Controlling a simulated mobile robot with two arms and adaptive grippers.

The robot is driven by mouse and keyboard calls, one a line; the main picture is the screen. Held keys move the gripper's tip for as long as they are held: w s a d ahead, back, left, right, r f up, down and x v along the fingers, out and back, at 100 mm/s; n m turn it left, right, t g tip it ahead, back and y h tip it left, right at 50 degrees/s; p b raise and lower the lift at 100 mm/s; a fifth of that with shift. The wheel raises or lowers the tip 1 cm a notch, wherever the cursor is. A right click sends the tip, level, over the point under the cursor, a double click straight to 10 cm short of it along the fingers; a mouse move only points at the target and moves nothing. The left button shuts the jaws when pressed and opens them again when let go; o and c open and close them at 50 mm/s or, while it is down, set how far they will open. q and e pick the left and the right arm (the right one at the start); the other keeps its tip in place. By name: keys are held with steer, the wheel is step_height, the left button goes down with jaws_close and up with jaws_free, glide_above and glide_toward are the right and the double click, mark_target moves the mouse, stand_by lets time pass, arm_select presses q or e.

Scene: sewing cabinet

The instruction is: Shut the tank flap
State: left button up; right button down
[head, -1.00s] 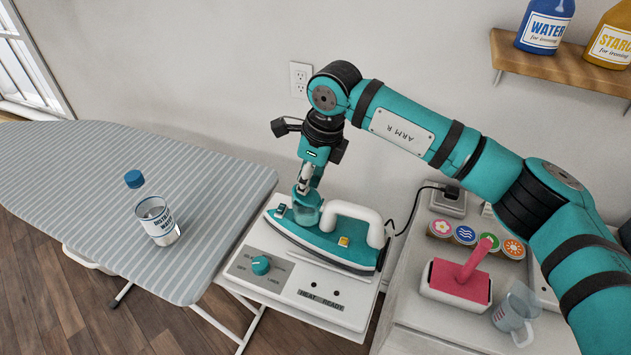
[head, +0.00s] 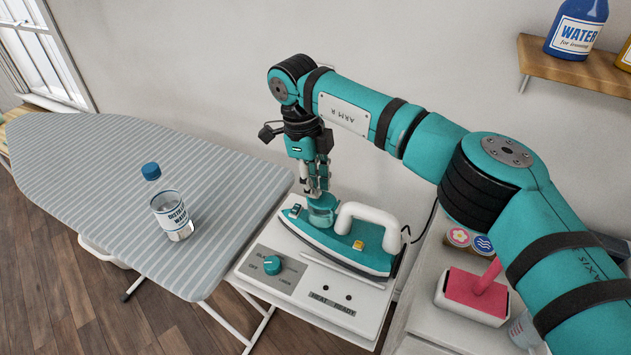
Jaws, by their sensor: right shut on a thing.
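The teal and white iron (head: 345,246) rests on a white stand with a control panel (head: 315,292). Its clear teal water tank (head: 322,212) is at the iron's front, below my right gripper (head: 319,192). My right gripper points down at the top of the tank, and its fingers are shut on a small part there, seemingly the tank flap. The flap itself is mostly hidden by the fingers, so its angle cannot be told. My left gripper is not in view.
A pink-handled roller in a tray (head: 472,294) sits at the right. A shelf (head: 575,68) holds a water bottle (head: 577,28).

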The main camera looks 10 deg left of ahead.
steer(key=shift+s+f, duration=0.1)
steer(key=shift+f, duration=0.05)
steer(key=c, duration=1.2)
jaws_free()
steer(key=r, duration=0.4)
steer(key=a+r, duration=0.1)
steer(key=r, duration=0.3)
steer(key=a+r, duration=0.1)
steer(key=r, duration=0.3)
steer(key=shift+w, duration=0.35)
steer(key=shift+f, duration=0.15)
